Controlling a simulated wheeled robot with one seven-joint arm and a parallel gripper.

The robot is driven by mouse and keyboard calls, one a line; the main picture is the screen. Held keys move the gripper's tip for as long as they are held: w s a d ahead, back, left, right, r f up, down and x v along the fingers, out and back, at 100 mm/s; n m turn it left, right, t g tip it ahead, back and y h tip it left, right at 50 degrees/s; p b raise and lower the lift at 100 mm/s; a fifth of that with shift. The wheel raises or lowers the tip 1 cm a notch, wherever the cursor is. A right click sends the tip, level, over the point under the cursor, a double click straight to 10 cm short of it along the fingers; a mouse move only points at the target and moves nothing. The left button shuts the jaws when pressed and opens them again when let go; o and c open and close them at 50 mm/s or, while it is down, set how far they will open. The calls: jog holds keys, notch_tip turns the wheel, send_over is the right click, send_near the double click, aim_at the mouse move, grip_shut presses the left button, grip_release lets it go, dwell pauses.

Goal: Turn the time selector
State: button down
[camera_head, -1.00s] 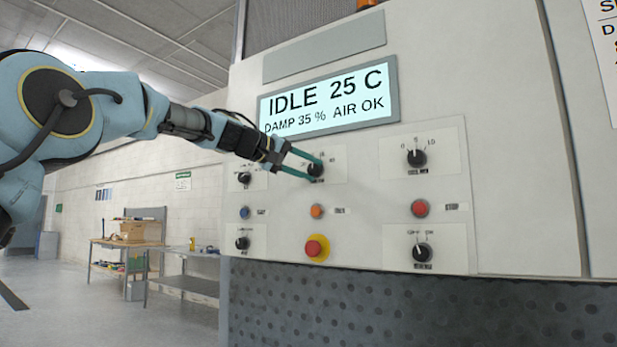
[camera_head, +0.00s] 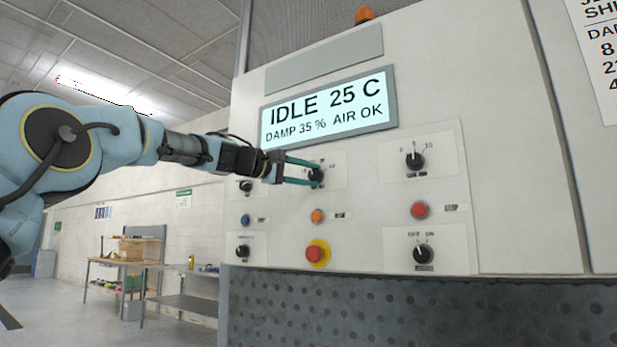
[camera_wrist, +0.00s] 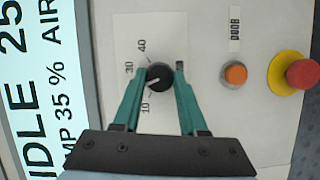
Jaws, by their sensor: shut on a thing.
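The knob between my fingers (camera_wrist: 159,76) is black and round with a white pointer line. In the wrist view its plate carries the marks 10, 30 and 40, and the pointer lies between 10 and 30. The label beside it is not readable as a time selector. In the head view the same knob (camera_head: 316,174) is on the panel below the display, partly covered by my fingers. My gripper (camera_wrist: 160,73) has its two green fingers shut on opposite sides of this knob.
The display (camera_head: 327,110) reads IDLE 25 C. An orange button (camera_head: 318,216) and a red mushroom button (camera_head: 317,253) on yellow sit below the knob. Other knobs stand at the right (camera_head: 415,161) and lower right (camera_head: 423,255). A red button (camera_head: 419,210) lies between them.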

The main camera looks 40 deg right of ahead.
jog(key=shift+c, duration=2.2)
grip_release()
jog(key=shift+a, duration=0.1)
jog(key=w+a+b, duration=0.1)
jog(key=a+b, duration=0.3)
jog(key=a, duration=0.6)
jog(key=shift+w+a+r, duration=0.15)
jog(key=shift+w+a, duration=0.1)
